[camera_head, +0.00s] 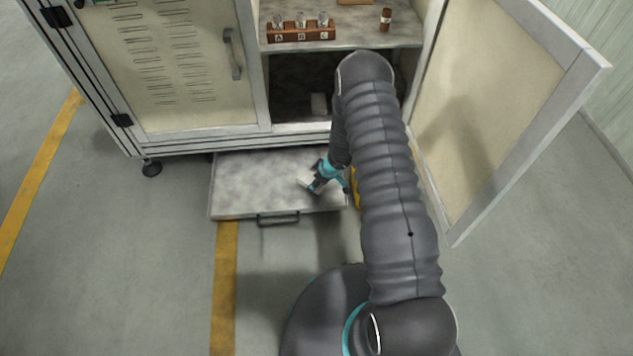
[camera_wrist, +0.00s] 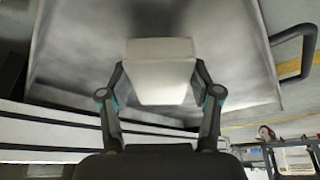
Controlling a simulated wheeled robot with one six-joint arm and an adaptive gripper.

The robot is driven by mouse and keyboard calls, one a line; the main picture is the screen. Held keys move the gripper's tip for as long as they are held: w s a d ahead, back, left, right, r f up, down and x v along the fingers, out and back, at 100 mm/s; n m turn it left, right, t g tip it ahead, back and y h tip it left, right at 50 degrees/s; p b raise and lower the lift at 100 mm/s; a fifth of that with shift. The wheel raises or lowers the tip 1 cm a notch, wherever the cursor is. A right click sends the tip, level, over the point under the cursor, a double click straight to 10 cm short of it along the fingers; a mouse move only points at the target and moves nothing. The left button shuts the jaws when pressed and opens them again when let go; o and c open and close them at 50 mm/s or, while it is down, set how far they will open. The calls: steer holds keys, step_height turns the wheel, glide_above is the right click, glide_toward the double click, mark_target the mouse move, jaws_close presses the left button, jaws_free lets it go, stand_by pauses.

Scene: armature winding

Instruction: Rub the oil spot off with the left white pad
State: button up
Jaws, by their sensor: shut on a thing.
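My gripper (camera_head: 318,183) is over the right part of the pulled-out metal drawer (camera_head: 250,182), low near its surface. It is shut on a white pad (camera_wrist: 160,72), with one finger on each side of it. In the head view only a pale bit of this pad shows beside the fingers. Whether it touches the drawer surface I cannot tell. I see grey mottling on the drawer but cannot make out a distinct oil spot; my arm and the pad hide part of the surface.
The cabinet's right door (camera_head: 505,110) stands open to the right of my arm. The shelf above holds a wooden rack (camera_head: 300,32) with glass vessels and a small brown bottle (camera_head: 385,20). The drawer handle (camera_head: 278,219) juts out in front. The drawer's left part is clear.

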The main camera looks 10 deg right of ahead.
step_height(320, 180, up, 3)
steer(key=shift+f+p, duration=0.1)
steer(key=shift+p, duration=1.05)
steer(key=shift+r, duration=1.2)
